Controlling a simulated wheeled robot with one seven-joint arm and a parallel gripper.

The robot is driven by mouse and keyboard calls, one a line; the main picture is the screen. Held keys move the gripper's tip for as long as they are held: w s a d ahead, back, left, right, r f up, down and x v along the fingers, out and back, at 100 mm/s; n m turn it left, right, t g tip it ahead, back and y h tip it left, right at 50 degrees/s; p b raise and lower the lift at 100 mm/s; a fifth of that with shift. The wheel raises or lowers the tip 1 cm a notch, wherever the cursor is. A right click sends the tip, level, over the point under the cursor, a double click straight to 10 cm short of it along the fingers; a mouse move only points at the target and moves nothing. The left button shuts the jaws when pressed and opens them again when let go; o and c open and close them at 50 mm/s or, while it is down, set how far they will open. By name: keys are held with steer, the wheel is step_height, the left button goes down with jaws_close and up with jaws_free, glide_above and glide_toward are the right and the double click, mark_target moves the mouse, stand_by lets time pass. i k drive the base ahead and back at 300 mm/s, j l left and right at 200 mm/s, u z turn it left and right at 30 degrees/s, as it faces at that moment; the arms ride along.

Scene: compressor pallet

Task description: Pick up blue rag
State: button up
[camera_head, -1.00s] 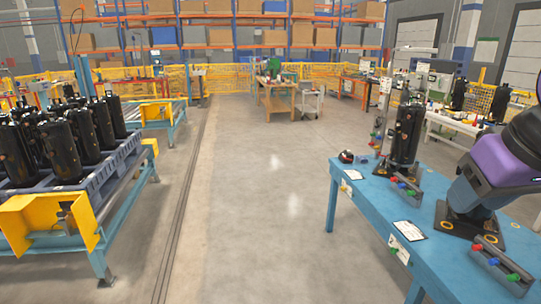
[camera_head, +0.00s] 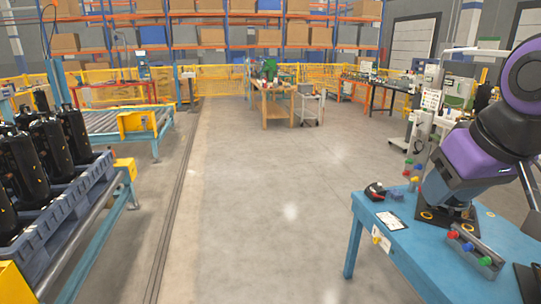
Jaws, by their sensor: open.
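A small dark blue bundle (camera_head: 396,195), which looks like the blue rag, lies near the far left corner of the blue table (camera_head: 372,268). It is just right of a red and black object (camera_head: 375,190), and too small to make out its folds. My purple and grey arm reaches down from the right edge. My gripper (camera_head: 455,208) is a dark shape at its lower end, over the black plate, to the right of the bundle and apart from it. It is open; no held thing shows.
A white sheet (camera_head: 393,220) and a bar with coloured buttons (camera_head: 475,245) lie on the table. A black plate with yellow rings (camera_head: 432,217) is beside them. Black cylinders stand on a blue pallet (camera_head: 75,205) at left. The floor (camera_head: 250,220) between is clear.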

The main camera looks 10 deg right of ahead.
mark_target(394, 194)
steer(key=i, duration=0.85)
steer(key=i+z, duration=0.1)
steer(key=i, duration=0.8)
steer(key=i+j+z, duration=0.15)
steer(key=i+z, duration=0.25)
steer(key=i+j+z, duration=0.35)
steer(key=i, duration=0.25)
steer(key=i+j+z, duration=0.4)
steer(key=i+j, duration=0.05)
